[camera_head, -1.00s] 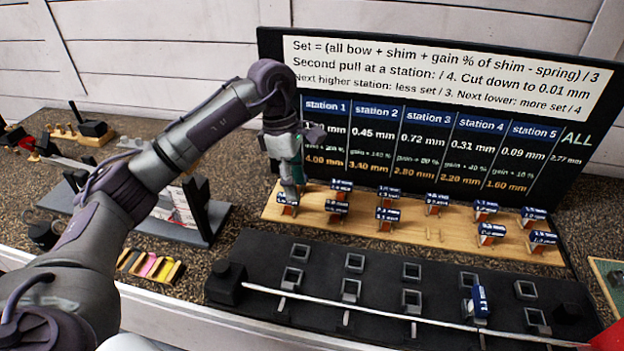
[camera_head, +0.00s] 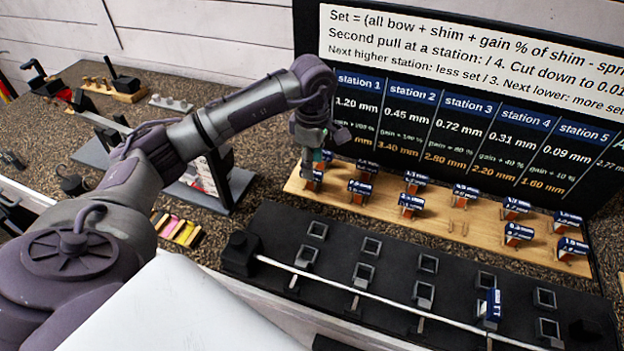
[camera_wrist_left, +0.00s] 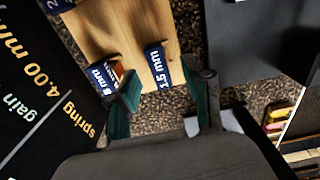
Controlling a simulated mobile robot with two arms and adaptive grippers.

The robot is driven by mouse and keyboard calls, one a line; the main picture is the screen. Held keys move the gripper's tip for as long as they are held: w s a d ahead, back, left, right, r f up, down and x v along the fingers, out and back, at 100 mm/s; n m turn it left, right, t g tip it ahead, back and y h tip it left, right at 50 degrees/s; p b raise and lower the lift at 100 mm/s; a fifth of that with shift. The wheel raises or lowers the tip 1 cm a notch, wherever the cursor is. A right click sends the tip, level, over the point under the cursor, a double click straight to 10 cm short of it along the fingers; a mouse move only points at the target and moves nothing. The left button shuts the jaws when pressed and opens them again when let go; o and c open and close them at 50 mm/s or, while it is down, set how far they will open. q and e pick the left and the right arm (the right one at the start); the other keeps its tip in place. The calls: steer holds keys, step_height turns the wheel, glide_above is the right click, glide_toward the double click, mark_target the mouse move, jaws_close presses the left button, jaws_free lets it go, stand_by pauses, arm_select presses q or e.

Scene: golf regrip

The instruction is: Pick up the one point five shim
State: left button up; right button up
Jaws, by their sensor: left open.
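The 1.5 mm shim (camera_wrist_left: 158,68), with a blue label and white print, stands at the end of the wooden rack (camera_wrist_left: 105,28) in the left wrist view. My left gripper (camera_wrist_left: 165,97) is open, its two green-padded fingers apart, with the shim just ahead of the gap and not held. A second blue-labelled shim (camera_wrist_left: 103,76), its label partly hidden, is beside the left finger. In the head view my left gripper (camera_head: 313,160) is low over the rack's left end, above a blue-labelled shim (camera_head: 313,183) whose print is not readable. My right gripper is not in view.
Several other shims stand along the rack (camera_head: 450,222). The station board (camera_head: 440,130) rises close behind it. In front lies a black fixture (camera_head: 335,262) with square sockets and a long white shaft (camera_head: 375,293). A dark stand (camera_head: 237,190) is left of the rack.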

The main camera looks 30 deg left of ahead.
arm_select(q)
step_height(320, 180, down, 4)
steer(key=shift+a+r+p, duration=0.15)
steer(key=shift+r+p, duration=0.1)
steer(key=shift+p, duration=0.5)
steer(key=shift+w+f, duration=0.1)
steer(key=shift+f, duration=0.25)
jaws_close()
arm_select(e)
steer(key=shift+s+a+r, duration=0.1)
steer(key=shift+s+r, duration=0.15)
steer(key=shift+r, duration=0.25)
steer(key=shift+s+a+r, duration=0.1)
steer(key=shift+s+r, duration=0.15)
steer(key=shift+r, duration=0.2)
